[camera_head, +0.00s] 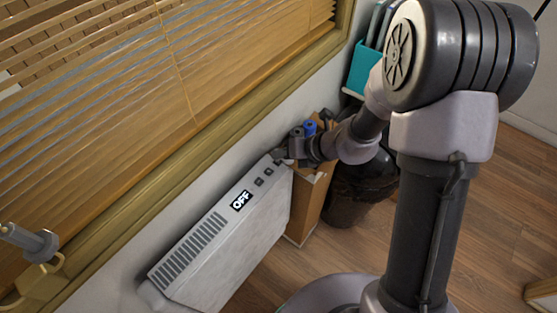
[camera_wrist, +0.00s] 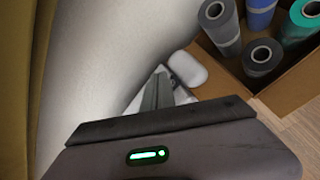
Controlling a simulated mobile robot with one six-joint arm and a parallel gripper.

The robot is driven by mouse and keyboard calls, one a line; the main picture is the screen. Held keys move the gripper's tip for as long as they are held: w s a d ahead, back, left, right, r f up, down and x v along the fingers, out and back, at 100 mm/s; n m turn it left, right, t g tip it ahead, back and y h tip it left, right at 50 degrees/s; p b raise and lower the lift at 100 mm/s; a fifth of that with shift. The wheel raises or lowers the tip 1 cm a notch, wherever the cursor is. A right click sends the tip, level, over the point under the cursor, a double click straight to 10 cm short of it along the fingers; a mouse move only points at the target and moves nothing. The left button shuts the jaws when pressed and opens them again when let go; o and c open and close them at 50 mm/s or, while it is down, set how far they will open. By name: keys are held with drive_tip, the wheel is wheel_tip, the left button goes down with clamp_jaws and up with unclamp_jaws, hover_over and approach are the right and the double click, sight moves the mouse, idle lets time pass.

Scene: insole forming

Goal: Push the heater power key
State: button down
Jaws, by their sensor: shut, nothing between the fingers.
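The white heater (camera_head: 225,250) stands along the wall below the window. Its top has a vent grille, a lit display (camera_head: 241,200) reading OFF, and small dark keys (camera_head: 264,177) toward the right end. My gripper (camera_head: 279,156) is shut and empty at that right end, with its tips at or just above the top, just beyond the visible keys. It hides part of the top there. I cannot tell whether it touches a key. In the wrist view the gripper's grey fingers (camera_wrist: 157,91) point toward a white surface, and no key shows there.
A cardboard box (camera_wrist: 285,92) with several rolls stands close to the right of the heater. A black bag-like bin (camera_head: 362,190) is beside it. The window blind (camera_head: 130,110) and its wooden sill run along the left. Wooden floor is open at the lower right.

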sight(281, 163)
drive_tip(key=shift+f, duration=0.1)
idle(0.5)
drive_tip(key=shift+f+b, duration=0.35)
drive_tip(key=shift+f, duration=0.15)
idle(0.3)
drive_tip(key=shift+r+p, duration=0.45)
drive_tip(key=shift+r, duration=0.2)
wheel_tip(281, 163, up, 6)
drive_tip(key=p, duration=0.5)
drive_tip(key=shift+p, duration=0.3)
